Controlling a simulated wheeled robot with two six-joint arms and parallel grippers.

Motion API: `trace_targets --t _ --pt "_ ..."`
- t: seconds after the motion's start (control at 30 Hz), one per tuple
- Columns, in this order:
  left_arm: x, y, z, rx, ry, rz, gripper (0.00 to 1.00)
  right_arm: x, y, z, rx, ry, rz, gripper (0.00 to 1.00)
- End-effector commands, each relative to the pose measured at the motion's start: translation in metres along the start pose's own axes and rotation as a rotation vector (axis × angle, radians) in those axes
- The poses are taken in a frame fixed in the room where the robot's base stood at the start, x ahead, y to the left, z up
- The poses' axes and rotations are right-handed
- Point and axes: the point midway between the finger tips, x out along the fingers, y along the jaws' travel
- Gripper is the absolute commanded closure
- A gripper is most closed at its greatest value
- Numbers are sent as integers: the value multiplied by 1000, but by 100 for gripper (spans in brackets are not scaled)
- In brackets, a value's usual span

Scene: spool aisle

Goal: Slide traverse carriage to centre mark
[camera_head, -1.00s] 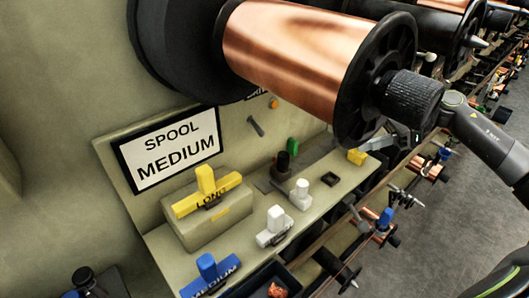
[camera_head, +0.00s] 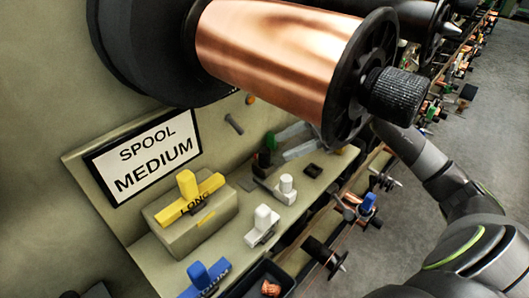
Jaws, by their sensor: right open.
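A small dark block with a knob (camera_head: 263,160), which looks like the traverse carriage, sits at the back of the shelf on a dark rail strip. I cannot make out a centre mark. My right arm reaches in from the lower right and passes behind the big copper spool (camera_head: 275,50). The fingers of my right gripper (camera_head: 280,148) show below the spool, apart and empty, just right of the dark block. Whether the fingers touch the block I cannot tell. My left gripper is not in view.
On the shelf stand a yellow LONG handle (camera_head: 188,186) on its box, two white handles (camera_head: 262,220) (camera_head: 286,187), a blue handle (camera_head: 205,277) and a dark tray (camera_head: 268,281). A SPOOL MEDIUM sign (camera_head: 145,156) stands behind.

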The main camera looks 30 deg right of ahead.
Motion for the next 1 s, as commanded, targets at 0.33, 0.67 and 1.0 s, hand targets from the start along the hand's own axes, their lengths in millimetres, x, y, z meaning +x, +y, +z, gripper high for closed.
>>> trace_targets --t 0.33,0.67,1.0 --pt "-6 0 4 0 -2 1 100 48 0 2 -1 -4 1 51" --pt "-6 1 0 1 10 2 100 67 0 1 0 -1 0 51" --pt "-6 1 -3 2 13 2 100 68 0 0 -1 0 -1 61"
